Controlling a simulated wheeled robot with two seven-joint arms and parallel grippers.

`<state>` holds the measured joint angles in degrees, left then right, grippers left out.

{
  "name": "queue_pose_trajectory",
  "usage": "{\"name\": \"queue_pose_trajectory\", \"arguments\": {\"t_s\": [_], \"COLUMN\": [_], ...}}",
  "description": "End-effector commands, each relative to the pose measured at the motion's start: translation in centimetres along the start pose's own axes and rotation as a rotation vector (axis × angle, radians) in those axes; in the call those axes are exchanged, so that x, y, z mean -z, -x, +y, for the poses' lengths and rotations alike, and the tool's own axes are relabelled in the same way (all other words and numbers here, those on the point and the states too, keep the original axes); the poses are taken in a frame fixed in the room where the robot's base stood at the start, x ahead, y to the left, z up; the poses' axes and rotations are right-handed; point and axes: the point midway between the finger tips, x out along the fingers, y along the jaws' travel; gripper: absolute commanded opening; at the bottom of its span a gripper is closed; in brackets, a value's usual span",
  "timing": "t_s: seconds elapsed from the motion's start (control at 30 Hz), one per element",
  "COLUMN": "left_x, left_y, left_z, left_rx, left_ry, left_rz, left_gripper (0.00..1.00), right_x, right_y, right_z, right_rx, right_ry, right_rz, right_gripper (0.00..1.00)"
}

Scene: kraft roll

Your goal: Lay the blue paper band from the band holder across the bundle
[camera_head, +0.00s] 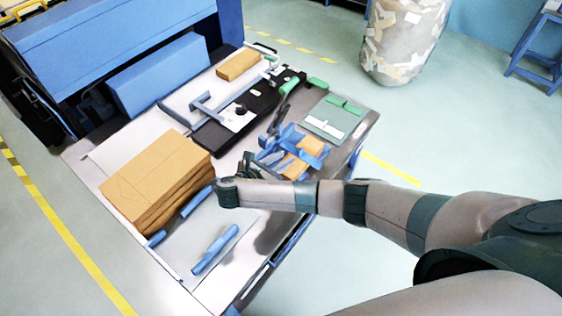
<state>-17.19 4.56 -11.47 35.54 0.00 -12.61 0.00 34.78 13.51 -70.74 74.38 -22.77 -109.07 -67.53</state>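A small brown bundle (300,160) lies in a blue cradle-like frame (270,158) near the table's right edge. Blue pieces pass over and beside the bundle; I cannot tell whether one of them is a paper band. My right arm reaches in from the right, and its dark gripper (250,166) is just left of the blue frame. The gripper's fingers are small and partly hidden, so I cannot tell whether they are open or hold anything. I cannot clearly identify the band holder. My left gripper is not in view.
A large brown paper stack (155,175) sits at the table's left. Blue bars (214,250) lie in front of it. A black device (225,125), a small brown block (239,65) and a grey-green plate (335,118) with green and white strips are farther back. A blue machine borders the table.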

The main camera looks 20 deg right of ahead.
Motion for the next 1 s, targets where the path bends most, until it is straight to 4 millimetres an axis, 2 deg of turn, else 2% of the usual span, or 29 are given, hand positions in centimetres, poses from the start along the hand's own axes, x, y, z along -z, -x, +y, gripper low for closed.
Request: {"name": "queue_pose_trajectory", "arguments": {"t_s": [0.2, 0.87, 1.0], "left_x": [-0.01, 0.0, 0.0], "left_y": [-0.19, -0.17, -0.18], "left_z": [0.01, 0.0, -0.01], "left_rx": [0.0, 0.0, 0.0], "left_ry": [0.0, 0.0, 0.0], "left_rz": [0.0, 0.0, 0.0], "left_gripper": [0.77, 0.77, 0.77], "right_x": [-0.04, -0.03, 0.66], "right_y": [0.85, 0.82, 1.18], "right_z": [-0.04, -0.05, -0.32], "right_rx": [0.0, 0.0, -0.001], "right_ry": [-0.001, -0.001, -0.013], "right_rz": [-0.001, 0.0, 0.022], "right_gripper": [0.24, 0.24, 0.24]}}
